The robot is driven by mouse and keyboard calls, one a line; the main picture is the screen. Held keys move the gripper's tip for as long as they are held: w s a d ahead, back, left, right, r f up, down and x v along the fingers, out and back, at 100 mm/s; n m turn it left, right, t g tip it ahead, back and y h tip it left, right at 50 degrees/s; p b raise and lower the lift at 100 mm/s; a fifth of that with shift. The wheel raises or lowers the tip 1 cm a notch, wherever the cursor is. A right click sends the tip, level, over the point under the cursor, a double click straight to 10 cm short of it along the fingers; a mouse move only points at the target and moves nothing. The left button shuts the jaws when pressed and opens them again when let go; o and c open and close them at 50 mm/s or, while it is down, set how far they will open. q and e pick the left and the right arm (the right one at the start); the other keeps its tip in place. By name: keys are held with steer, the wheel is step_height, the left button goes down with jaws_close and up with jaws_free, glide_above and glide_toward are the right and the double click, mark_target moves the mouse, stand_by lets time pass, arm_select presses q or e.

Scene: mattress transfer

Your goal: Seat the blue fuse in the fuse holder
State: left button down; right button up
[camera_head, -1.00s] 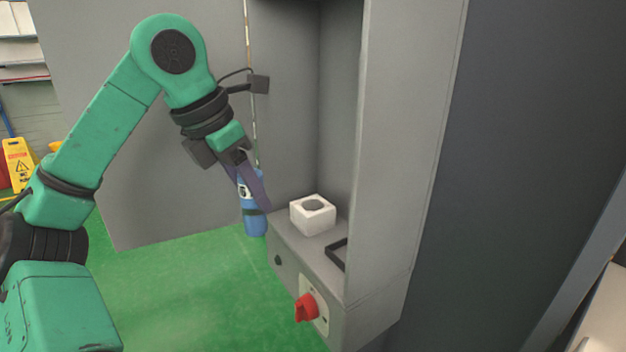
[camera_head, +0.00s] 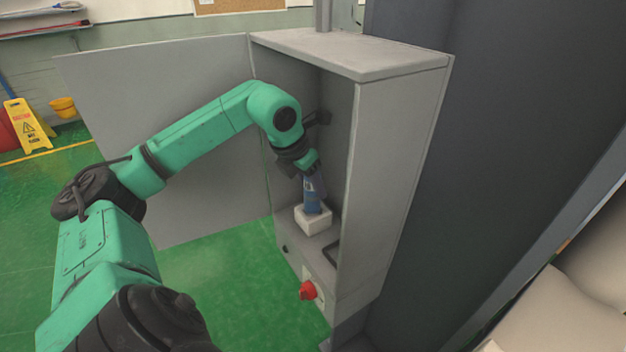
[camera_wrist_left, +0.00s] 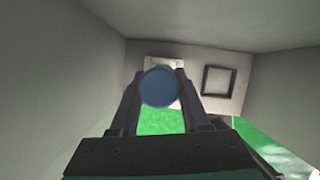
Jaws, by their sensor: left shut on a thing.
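The blue fuse (camera_head: 311,196) is upright, its lower end at the top of the white fuse holder (camera_head: 313,222) inside the grey cabinet. My left gripper (camera_head: 314,188) is shut on the fuse from above. In the left wrist view the fuse (camera_wrist_left: 159,88) shows end-on as a blue disc between the fingers, with part of the white holder (camera_wrist_left: 163,63) behind it. How deep the fuse sits in the holder cannot be told. My right gripper is not in view.
The cabinet (camera_head: 400,75) has its door (camera_head: 170,75) open to the left. A black square frame (camera_wrist_left: 219,81) lies beside the holder on the cabinet floor. A red knob (camera_head: 308,290) is on the front. A yellow sign (camera_head: 28,125) stands far left.

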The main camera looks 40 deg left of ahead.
mark_target(313, 197)
arm_select(q)
steer(key=shift+w+f, duration=0.1)
steer(key=shift+f, duration=1.65)
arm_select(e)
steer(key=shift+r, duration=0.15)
arm_select(q)
steer(key=shift+f+b, duration=0.15)
steer(key=shift+b, duration=0.25)
steer(key=shift+c, duration=1.9)
jaws_free()
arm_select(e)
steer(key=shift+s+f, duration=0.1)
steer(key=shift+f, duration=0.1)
